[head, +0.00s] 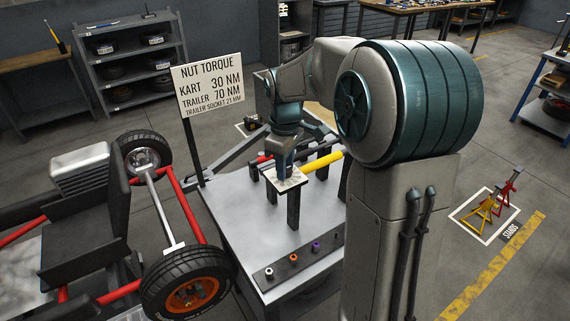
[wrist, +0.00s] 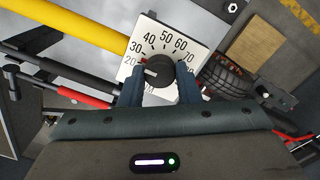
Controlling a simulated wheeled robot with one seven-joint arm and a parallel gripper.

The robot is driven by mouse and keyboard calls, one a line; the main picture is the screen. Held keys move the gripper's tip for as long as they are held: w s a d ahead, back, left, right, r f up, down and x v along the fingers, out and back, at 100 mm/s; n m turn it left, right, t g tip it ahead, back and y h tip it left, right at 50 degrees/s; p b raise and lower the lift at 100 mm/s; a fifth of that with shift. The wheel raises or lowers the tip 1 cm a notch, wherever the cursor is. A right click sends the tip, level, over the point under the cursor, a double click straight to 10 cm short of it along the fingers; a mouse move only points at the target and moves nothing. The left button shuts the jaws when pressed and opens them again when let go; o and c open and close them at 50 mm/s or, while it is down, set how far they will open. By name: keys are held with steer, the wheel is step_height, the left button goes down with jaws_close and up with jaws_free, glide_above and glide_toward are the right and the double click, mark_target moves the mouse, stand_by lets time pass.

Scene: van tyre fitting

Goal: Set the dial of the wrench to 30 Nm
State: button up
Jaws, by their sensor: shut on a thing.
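The wrench's dial is a white square plate (wrist: 186,34) with numbers from 20 upward around a black knob (wrist: 159,70). In the wrist view my gripper (wrist: 160,85) is shut on the knob, one finger on each side. The lower part of the scale is hidden by my gripper. In the head view the plate (head: 290,185) sits on a dark post over the grey bench, with my gripper (head: 286,175) pointing down onto it. A yellow bar (head: 323,162) lies behind it.
A sign (head: 208,84) reads kart 30 Nm, trailer 70 Nm, trailer socket 21 Nm. Several coloured sockets sit on a dark strip (head: 281,264) at the bench's front. A kart with an orange-rimmed wheel (head: 190,291) stands left. Red-gripped bars (wrist: 67,98) lie beside the dial.

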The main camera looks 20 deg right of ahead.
steer(key=shift+m, duration=1.5)
steer(key=o, duration=1)
steer(key=shift+r, duration=0.1)
step_height(320, 180, up, 14)
steer(key=shift+f, duration=0.15)
steer(key=s+f+m+t, duration=0.1)
steer(key=s+f+m, duration=0.1)
steer(key=s+f, duration=0.2)
steer(key=s+f+m+t, duration=0.1)
steer(key=s+f, duration=0.3)
steer(key=s, duration=0.6)
steer(key=s+f+m+t, duration=0.1)
steer(key=s+f+m, duration=0.2)
steer(key=s, duration=0.4)
steer(key=shift+s+a+f+m, duration=0.15)
steer(key=shift+s+f+m, duration=0.2)
steer(key=shift+f, duration=0.25)
